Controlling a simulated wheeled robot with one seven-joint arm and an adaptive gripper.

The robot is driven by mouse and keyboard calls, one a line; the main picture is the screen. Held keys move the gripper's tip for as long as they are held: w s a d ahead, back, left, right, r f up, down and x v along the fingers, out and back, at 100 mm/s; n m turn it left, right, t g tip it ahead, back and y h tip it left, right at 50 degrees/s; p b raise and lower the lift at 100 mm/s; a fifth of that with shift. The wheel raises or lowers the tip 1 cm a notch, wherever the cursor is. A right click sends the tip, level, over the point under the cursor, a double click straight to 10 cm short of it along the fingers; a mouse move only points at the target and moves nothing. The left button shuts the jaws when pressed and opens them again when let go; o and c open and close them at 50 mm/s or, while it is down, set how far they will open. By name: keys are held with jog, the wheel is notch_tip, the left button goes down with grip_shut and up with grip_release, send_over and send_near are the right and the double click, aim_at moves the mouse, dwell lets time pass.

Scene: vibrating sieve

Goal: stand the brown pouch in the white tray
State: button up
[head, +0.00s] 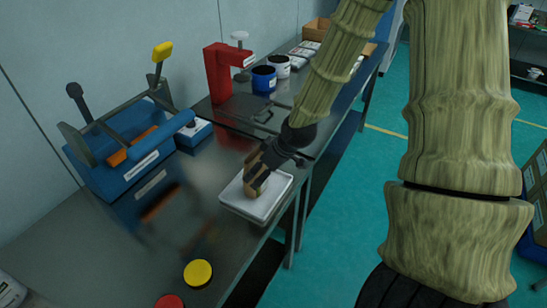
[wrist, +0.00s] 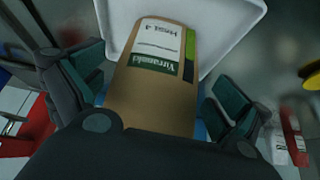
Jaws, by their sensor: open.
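The brown pouch (wrist: 152,100) has a white and green label and shows large in the wrist view, between the two fingers of my gripper (wrist: 160,105). The fingers are open, with a gap on each side of the pouch. The white tray (wrist: 245,12) lies behind and around the pouch in the wrist view. In the head view the tray (head: 283,184) sits on the metal bench, and my gripper (head: 258,168) is right above it, with the pouch (head: 250,163) at its fingers. My gripper partly hides the pouch there, and its base is hidden in the wrist view.
The blue sieve machine (head: 110,180) stands left of the tray. A red stand (head: 219,75), a blue cup (head: 264,79) and a white cup (head: 279,66) are further back. A yellow button (head: 198,272) and a red button (head: 169,301) are at the near end.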

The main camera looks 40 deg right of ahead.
jog(key=v, duration=0.9)
dwell(0.3)
jog(key=shift+r, duration=0.1)
dwell(0.3)
